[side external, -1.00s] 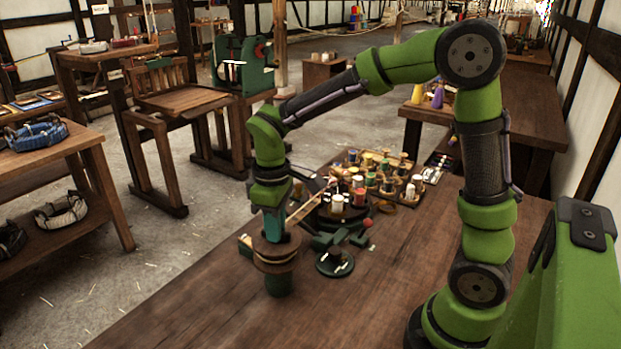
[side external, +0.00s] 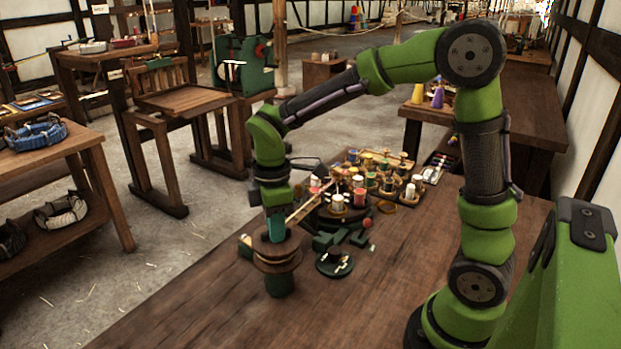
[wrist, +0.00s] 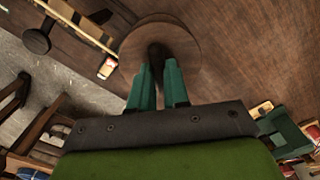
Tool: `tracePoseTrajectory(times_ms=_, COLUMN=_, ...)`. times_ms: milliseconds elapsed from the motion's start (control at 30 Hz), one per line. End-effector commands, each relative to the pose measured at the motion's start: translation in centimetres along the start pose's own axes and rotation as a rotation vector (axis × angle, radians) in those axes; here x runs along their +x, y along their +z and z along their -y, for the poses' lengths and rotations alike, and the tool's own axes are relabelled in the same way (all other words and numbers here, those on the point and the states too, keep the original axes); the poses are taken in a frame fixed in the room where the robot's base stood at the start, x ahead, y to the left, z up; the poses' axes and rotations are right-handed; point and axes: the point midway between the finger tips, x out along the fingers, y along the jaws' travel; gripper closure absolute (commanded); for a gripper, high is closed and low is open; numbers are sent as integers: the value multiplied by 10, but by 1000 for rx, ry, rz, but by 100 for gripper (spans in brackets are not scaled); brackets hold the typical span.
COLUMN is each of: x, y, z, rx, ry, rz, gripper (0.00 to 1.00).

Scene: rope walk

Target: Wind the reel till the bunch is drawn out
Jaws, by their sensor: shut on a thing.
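The reel (side external: 277,263), a brown flanged drum on a dark green foot, stands near the table's left edge. Its round brown top also shows in the wrist view (wrist: 185,35). My gripper (side external: 276,238) points down onto the reel from above. In the wrist view its two teal fingers (wrist: 158,75) are shut on a dark upright piece at the reel's middle, partly hidden between them. A pale tan strip (side external: 308,207) slants from beside the reel up towards the bobbins; I cannot tell whether it is the bunch.
Several coloured bobbins (side external: 337,202) stand on a dark round stand and a tray behind the reel. A small dark green round base (side external: 334,264) lies right of the reel. The table front (side external: 330,310) is clear.

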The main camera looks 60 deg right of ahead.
Motion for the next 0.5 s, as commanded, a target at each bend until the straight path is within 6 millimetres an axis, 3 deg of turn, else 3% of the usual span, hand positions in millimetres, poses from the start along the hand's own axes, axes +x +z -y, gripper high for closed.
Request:
tracePoseTrajectory(times_ms=400, x=-2, y=0, z=0, rx=-6, ry=2, rz=-2, gripper=100)
tracePoseTrajectory(times_ms=433, x=-2, y=0, z=0, rx=-5, ry=2, rz=-2, gripper=81)
tracePoseTrajectory(times_ms=500, x=-2, y=0, z=0, rx=-5, ry=2, rz=-2, gripper=70)
